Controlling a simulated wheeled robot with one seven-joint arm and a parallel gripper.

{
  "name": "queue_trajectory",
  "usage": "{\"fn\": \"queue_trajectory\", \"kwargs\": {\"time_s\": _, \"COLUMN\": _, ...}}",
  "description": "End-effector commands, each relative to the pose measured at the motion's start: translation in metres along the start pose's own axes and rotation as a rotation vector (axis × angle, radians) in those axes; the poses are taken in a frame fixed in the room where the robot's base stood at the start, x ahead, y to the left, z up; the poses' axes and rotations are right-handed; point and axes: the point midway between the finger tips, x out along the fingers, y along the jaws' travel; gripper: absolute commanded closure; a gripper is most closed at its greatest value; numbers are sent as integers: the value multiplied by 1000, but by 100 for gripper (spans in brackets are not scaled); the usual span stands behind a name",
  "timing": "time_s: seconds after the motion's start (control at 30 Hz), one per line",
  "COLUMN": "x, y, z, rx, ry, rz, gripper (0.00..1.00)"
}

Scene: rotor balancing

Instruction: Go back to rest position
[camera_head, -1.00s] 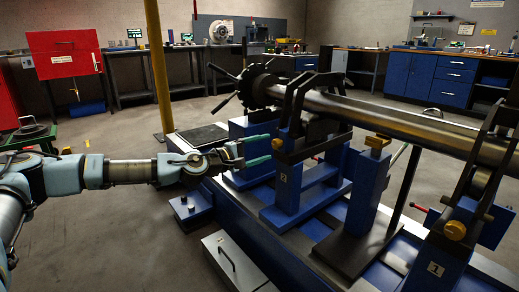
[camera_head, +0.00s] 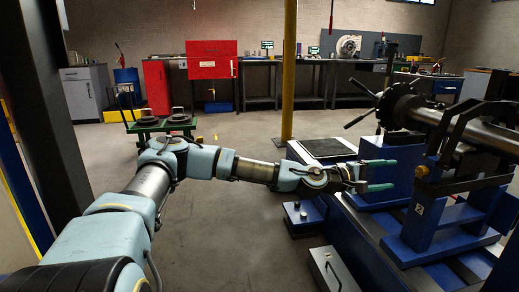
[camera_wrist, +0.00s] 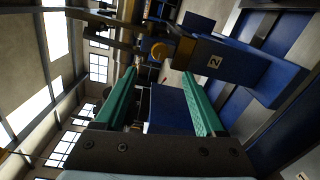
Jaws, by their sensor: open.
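My gripper (camera_head: 380,175) is at the right of the head view, at the end of my stretched-out arm. Its two green fingers are apart and nothing is between them. It points toward the blue support stand marked 2 (camera_head: 428,212) of the balancing machine and appears close to it; I cannot tell the exact gap. In the wrist view the green fingers (camera_wrist: 165,105) are spread, with the stand's blue block and number plate (camera_wrist: 222,62) just beyond and to the right. A yellow knob (camera_wrist: 160,51) shows above the fingers.
The machine's blue base (camera_head: 375,245) and rotor shaft (camera_head: 480,135) fill the right side. A yellow post (camera_head: 289,75) stands behind my arm. A green cart (camera_head: 160,125) with dark discs is behind my elbow. A dark pillar (camera_head: 50,90) is at left. Open floor (camera_head: 240,235) lies in front.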

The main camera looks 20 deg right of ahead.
Motion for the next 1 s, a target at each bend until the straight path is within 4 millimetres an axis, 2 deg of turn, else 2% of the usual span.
{"fn": "queue_trajectory", "kwargs": {"time_s": 0.17, "x": -5, "y": -14, "z": 10, "rx": 49, "ry": -27, "rz": -67, "gripper": 28}}
{"fn": "queue_trajectory", "kwargs": {"time_s": 0.27, "x": -18, "y": -42, "z": 23, "rx": 130, "ry": -68, "rz": -185, "gripper": 28}}
{"fn": "queue_trajectory", "kwargs": {"time_s": 0.37, "x": -46, "y": -78, "z": 30, "rx": 230, "ry": -112, "rz": -348, "gripper": 28}}
{"fn": "queue_trajectory", "kwargs": {"time_s": 0.5, "x": -103, "y": -122, "z": 25, "rx": 347, "ry": -153, "rz": -583, "gripper": 28}}
{"fn": "queue_trajectory", "kwargs": {"time_s": 0.67, "x": -186, "y": -151, "z": 6, "rx": 437, "ry": -164, "rz": -843, "gripper": 28}}
{"fn": "queue_trajectory", "kwargs": {"time_s": 0.83, "x": -285, "y": -152, "z": -17, "rx": 483, "ry": -134, "rz": -1093, "gripper": 28}}
{"fn": "queue_trajectory", "kwargs": {"time_s": 1.0, "x": -385, "y": -129, "z": -27, "rx": 470, "ry": -64, "rz": -1303, "gripper": 28}}
